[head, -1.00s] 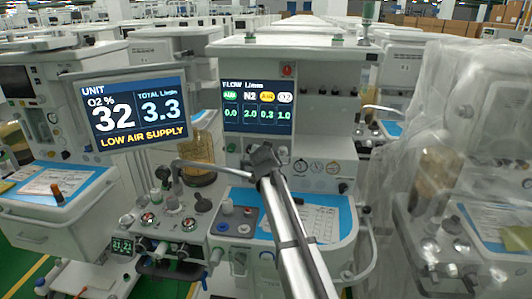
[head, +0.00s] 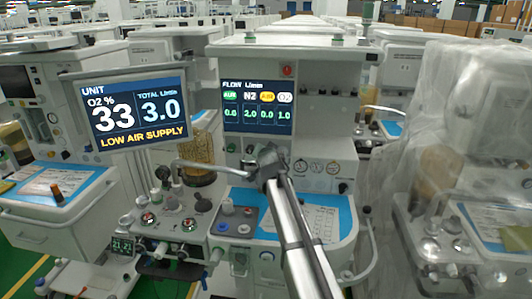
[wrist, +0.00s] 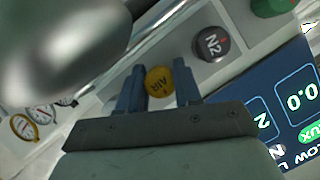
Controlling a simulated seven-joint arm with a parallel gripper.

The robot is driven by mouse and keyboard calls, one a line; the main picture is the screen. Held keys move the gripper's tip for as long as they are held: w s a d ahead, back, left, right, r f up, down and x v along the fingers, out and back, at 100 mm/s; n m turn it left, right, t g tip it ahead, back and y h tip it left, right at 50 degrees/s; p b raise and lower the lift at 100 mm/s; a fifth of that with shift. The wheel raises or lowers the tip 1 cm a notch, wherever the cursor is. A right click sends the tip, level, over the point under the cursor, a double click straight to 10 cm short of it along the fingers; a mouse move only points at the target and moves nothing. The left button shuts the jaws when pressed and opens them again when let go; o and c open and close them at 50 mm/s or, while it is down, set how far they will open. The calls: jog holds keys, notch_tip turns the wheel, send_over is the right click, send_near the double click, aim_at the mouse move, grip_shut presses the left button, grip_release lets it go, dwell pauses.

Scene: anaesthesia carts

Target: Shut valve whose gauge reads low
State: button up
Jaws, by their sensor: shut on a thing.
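The yellow AIR valve knob (wrist: 158,83) sits between the two blue fingers of my gripper (wrist: 160,70) in the wrist view. The gripper is shut on it. In the head view my wrist (head: 268,160) is at the machine's front below the flow display, and it hides the knob and fingers. The flow display (head: 258,106) shows N2 2.0, AIR 0.0 and O2 1.0. Small round gauges (head: 316,168) sit right of my wrist. They also show in the wrist view, one with a yellow ring (wrist: 24,127); their needles are too small to read surely.
The dark N2 knob (wrist: 211,44) is close beside the AIR knob, with a green knob (wrist: 272,6) beyond it. The monitor (head: 135,110) reads 33, 3.0 and LOW AIR SUPPLY. A curved grey tube arm (head: 205,165) crosses left of my wrist.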

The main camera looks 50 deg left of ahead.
jog(key=o, duration=0.8)
jog(key=shift+c, duration=0.2)
jog(key=shift+d, duration=0.1)
jog(key=v, duration=1.3)
jog(key=shift+s+d, duration=0.2)
jog(key=shift+d, duration=0.05)
